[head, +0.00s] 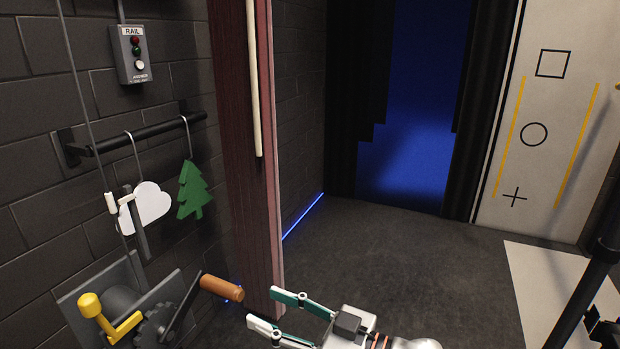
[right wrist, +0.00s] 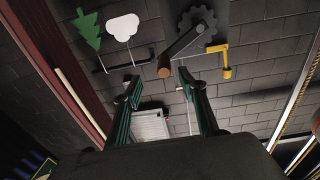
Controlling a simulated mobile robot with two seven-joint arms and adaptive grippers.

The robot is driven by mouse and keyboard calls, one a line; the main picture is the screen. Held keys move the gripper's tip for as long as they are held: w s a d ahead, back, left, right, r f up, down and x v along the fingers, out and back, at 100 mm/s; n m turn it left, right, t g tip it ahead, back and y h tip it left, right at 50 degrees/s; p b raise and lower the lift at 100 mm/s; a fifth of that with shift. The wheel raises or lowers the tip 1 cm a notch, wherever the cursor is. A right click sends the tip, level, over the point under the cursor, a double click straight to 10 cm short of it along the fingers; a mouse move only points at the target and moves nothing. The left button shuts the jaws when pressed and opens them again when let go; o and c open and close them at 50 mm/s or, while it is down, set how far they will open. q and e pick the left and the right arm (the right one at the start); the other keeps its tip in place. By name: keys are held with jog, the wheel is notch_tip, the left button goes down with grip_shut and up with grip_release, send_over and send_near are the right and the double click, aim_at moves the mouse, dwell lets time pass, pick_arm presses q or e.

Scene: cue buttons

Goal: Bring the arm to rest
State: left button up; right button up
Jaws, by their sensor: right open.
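My right gripper (head: 264,307) comes in from the bottom of the head view, with its two fingers spread and pointing left. It is open and empty. Its fingertips are a little right of and below the brown crank handle (head: 222,288), with a gap in the picture. In the right wrist view, the open fingers (right wrist: 158,77) reach toward the wall, and the end of the brown handle (right wrist: 165,71) shows between the tips. I cannot tell the exact distance in depth. My left gripper is not in view.
The winch has a gear and a yellow lever (head: 90,305). A white cloud (head: 144,208) and green tree (head: 193,190) hang from a black rail (head: 140,136). A RAIL box (head: 131,54) is above. A reddish post (head: 245,150) stands close by. The dark floor (head: 400,240) is clear.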

jog(key=d+f+m+t+h, duration=0.7)
jog(key=d+f, duration=0.8)
jog(key=f, duration=0.5)
jog(key=s+d+f+m+g+h, duration=0.2)
jog(key=s+d+f+h, duration=0.5)
jog(key=s+d+f, duration=0.5)
jog(key=d+f+g, duration=0.1)
jog(key=d+f, duration=0.1)
jog(key=d, duration=0.1)
jog(key=shift+f, duration=0.4)
jog(key=shift+a, duration=0.1)
jog(key=c, duration=0.4)
jog(key=shift+s, duration=0.1)
